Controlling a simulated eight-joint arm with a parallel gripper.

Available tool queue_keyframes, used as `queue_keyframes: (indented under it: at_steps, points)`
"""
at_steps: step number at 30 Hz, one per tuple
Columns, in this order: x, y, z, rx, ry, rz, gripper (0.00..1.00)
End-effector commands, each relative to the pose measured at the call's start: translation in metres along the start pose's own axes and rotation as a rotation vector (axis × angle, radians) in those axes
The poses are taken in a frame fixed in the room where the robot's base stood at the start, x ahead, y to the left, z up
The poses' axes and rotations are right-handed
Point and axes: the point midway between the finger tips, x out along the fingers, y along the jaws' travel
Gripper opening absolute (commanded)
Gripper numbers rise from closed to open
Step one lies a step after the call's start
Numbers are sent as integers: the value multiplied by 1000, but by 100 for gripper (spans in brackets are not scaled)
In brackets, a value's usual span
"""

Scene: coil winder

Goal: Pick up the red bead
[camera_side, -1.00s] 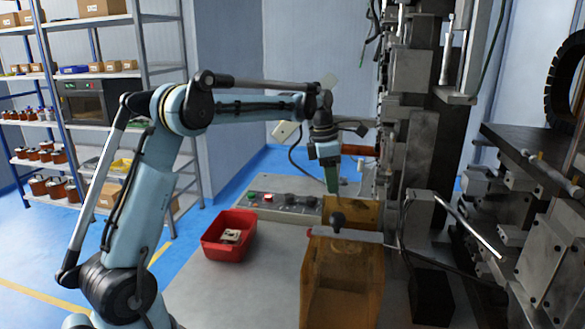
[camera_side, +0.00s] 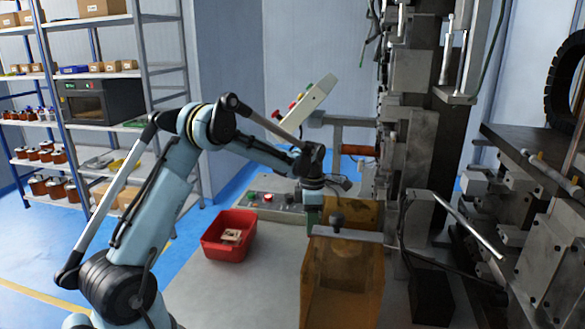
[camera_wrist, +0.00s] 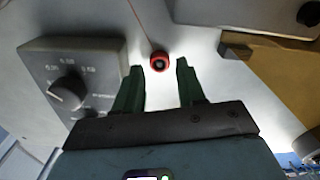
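The red bead (camera_wrist: 159,62) shows in the wrist view as a small red ring with a dark centre, lying on the pale bench top. My gripper (camera_wrist: 161,72) is open, with its two green fingers apart. In the picture the bead lies just beyond the fingertips, near the middle of the gap, and no finger appears to touch it. In the side view my gripper (camera_side: 313,221) points down beside the wooden box, low near the bench. The bead cannot be made out in the side view.
A grey control box with a dial (camera_wrist: 68,92) stands left of the fingers. A red bin (camera_side: 229,234) is on the bench to the left. The winder machine (camera_side: 425,110) rises at the right.

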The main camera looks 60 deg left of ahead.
Motion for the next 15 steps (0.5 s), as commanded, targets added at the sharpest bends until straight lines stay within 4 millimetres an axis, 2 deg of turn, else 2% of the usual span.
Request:
queue_keyframes:
  at_steps: [5, 12, 13, 15]
  points:
    - [18, 0, 0, 0, 0, 0, 40]
    - [20, 0, 0, 0, 0, 0, 40]
    - [20, 0, 0, 0, 0, 0, 38]
    - [20, 0, 0, 0, 0, 0, 27]
